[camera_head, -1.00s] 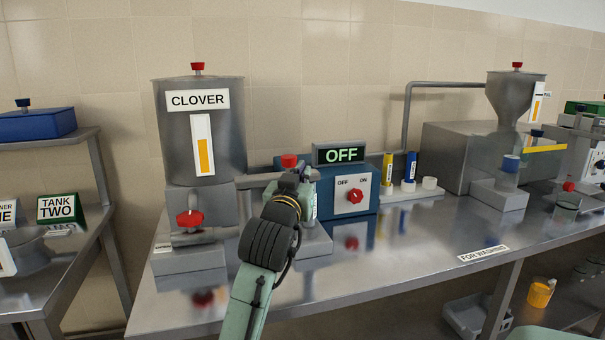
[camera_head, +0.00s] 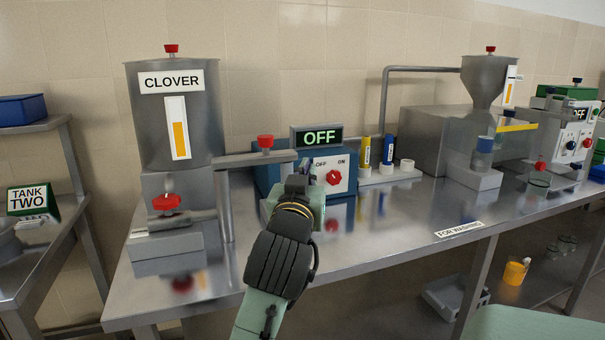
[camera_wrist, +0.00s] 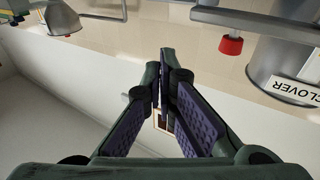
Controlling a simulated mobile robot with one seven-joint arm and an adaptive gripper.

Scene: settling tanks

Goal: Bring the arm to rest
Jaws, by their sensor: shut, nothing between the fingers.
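My green arm reaches up from the bottom of the head view over the steel bench (camera_head: 350,245). My gripper (camera_head: 302,172) points away from me, in front of the blue control box (camera_head: 270,180). It partly hides the box's front, and I cannot tell how far apart they are. In the wrist view my gripper's fingers (camera_wrist: 165,60) come together at the tips with nothing between them. The box's display (camera_head: 317,137) reads OFF, and its red knob (camera_head: 333,178) shows just right of my gripper.
The CLOVER tank (camera_head: 175,120) with a red valve handle (camera_head: 166,202) stands left of my arm. Yellow and blue tubes (camera_head: 388,150) and a grey hopper machine (camera_head: 440,130) stand right. The bench front is mostly clear.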

